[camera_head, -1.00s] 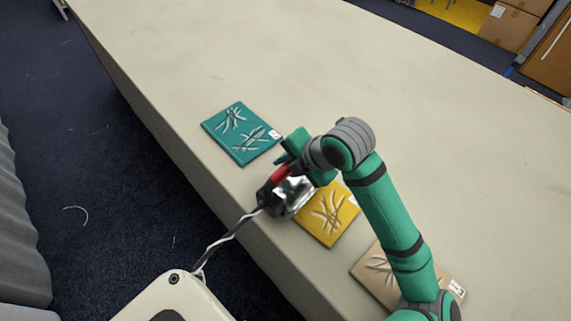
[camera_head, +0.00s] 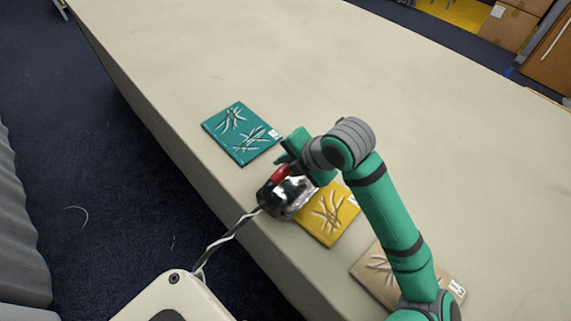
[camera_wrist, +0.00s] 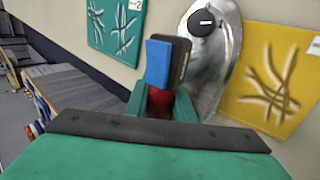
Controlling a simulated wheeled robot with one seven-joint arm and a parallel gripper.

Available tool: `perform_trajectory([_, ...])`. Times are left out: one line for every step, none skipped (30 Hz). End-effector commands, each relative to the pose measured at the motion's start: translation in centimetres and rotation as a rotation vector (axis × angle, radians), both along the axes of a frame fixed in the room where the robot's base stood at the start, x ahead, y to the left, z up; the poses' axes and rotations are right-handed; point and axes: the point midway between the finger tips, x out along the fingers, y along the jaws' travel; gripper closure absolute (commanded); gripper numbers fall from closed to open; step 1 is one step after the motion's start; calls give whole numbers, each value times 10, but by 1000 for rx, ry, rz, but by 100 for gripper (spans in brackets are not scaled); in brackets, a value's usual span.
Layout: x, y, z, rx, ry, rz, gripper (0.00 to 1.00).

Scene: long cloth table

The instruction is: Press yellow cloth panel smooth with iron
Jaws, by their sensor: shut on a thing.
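The yellow cloth panel (camera_head: 328,214) lies on the table with raised wrinkles across it. It also shows at the right of the wrist view (camera_wrist: 270,80). My gripper (camera_head: 288,172) is shut on the iron (camera_head: 289,197), which has a dark and red handle and a shiny metal body. In the wrist view the iron (camera_wrist: 222,50) shows its silver plate and a black dial, beside the yellow panel's left edge. Whether the iron touches the panel or the table is hard to tell.
A wrinkled teal panel (camera_head: 241,134) lies up and left of the iron. A wrinkled tan panel (camera_head: 372,277) lies at lower right, partly behind my arm. A twisted cord (camera_head: 228,238) runs from the iron past the table's near edge. The far table (camera_head: 300,60) is clear.

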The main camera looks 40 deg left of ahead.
Motion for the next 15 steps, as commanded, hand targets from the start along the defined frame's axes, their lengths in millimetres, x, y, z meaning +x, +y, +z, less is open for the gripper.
perform_trajectory([0,0,-1,-4,2,0,100])
perform_trajectory([0,0,-1,-4,2,0,100])
perform_trajectory([0,0,-1,-4,2,0,100])
perform_trajectory([0,0,-1,-4,2,0,100])
perform_trajectory([0,0,-2,-4,2,0,100])
perform_trajectory([0,0,-2,-4,3,1,100])
perform_trajectory([0,0,-2,-4,3,1,100])
perform_trajectory([0,0,-2,-4,3,1,100])
perform_trajectory([0,0,-2,-4,3,1,100])
perform_trajectory([0,0,-2,-4,3,1,100])
perform_trajectory([0,0,-2,-4,3,1,100])
perform_trajectory([0,0,-1,-5,3,1,100])
perform_trajectory([0,0,-1,-5,2,0,100])
perform_trajectory([0,0,0,-5,2,0,100])
perform_trajectory([0,0,3,-4,2,0,100])
